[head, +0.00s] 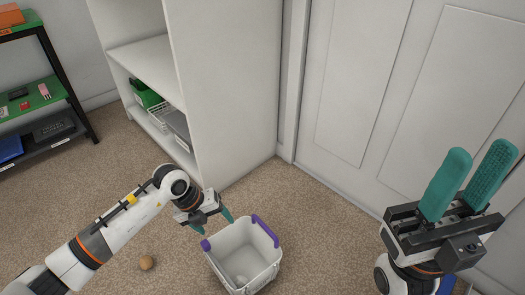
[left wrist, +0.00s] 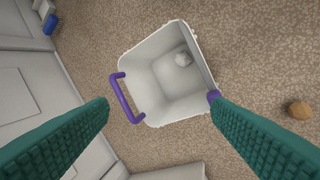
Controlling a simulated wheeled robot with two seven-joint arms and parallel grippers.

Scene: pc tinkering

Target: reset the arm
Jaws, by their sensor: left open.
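My left gripper (head: 214,223) is open and empty, pointing down just above and behind the white bin (head: 232,236). The bin has purple handles (head: 265,230) on opposite sides. In the left wrist view the bin (left wrist: 142,68) lies beyond the two spread green fingers (left wrist: 160,107), and the right fingertip overlaps one purple handle; I cannot tell whether they touch. A small whitish object (left wrist: 182,59) lies on the bin's floor. My right gripper (head: 482,150) is raised at the right, fingers pointing up, with a gap between them and nothing held.
A white shelf unit (head: 225,90) holding a green box (head: 148,97) stands behind the left gripper. A white panelled door (head: 360,90) is at the right. A brown ball (head: 146,262) lies on the carpet near my left arm. A black-framed rack (head: 62,60) is at the far left.

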